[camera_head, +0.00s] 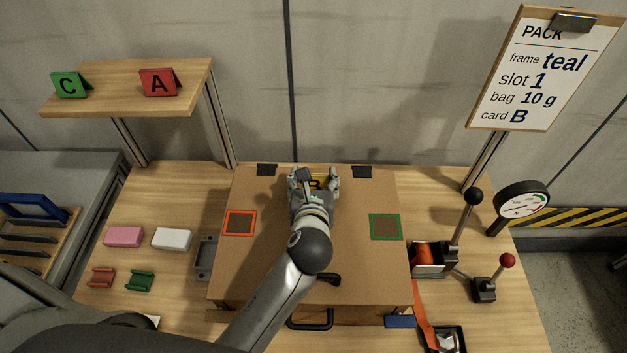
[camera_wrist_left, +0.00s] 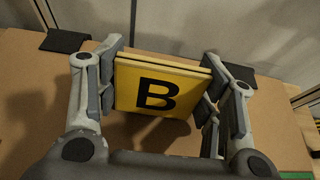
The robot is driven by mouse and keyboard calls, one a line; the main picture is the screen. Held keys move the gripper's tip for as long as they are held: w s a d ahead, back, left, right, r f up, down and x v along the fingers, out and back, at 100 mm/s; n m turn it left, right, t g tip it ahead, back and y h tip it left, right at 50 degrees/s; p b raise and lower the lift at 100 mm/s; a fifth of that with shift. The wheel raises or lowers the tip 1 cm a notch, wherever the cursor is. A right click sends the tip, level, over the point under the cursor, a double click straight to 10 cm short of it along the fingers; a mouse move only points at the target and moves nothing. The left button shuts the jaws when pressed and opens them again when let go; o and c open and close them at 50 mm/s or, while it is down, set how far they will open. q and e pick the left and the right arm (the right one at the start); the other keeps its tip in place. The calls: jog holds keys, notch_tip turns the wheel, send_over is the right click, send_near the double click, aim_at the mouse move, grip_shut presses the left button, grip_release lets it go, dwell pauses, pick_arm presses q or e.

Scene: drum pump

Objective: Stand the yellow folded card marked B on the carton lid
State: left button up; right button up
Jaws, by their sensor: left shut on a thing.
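The yellow folded card marked B (camera_wrist_left: 158,92) is between the fingers of my left gripper (camera_wrist_left: 165,88), which is shut on its two side edges. In the head view the card (camera_head: 317,183) is mostly hidden by my left gripper (camera_head: 314,182). The card is over the far middle part of the brown carton lid (camera_head: 270,270). A shadow shows on the lid below the card in the left wrist view; I cannot tell whether the card touches the lid. My right gripper is not in view.
A shelf (camera_head: 125,75) at back left holds a green card C (camera_head: 69,84) and a red card A (camera_head: 159,82). The lid has an orange-outlined square (camera_head: 239,223) and a green-outlined square (camera_head: 386,227). Levers (camera_head: 465,225) and a gauge (camera_head: 521,199) stand right of the carton.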

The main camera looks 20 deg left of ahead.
pick_arm(q)
jog(key=shift+f, duration=0.1)
jog(key=o, duration=0.9)
jog(key=b+v, duration=0.1)
jog(key=v, duration=1.1)
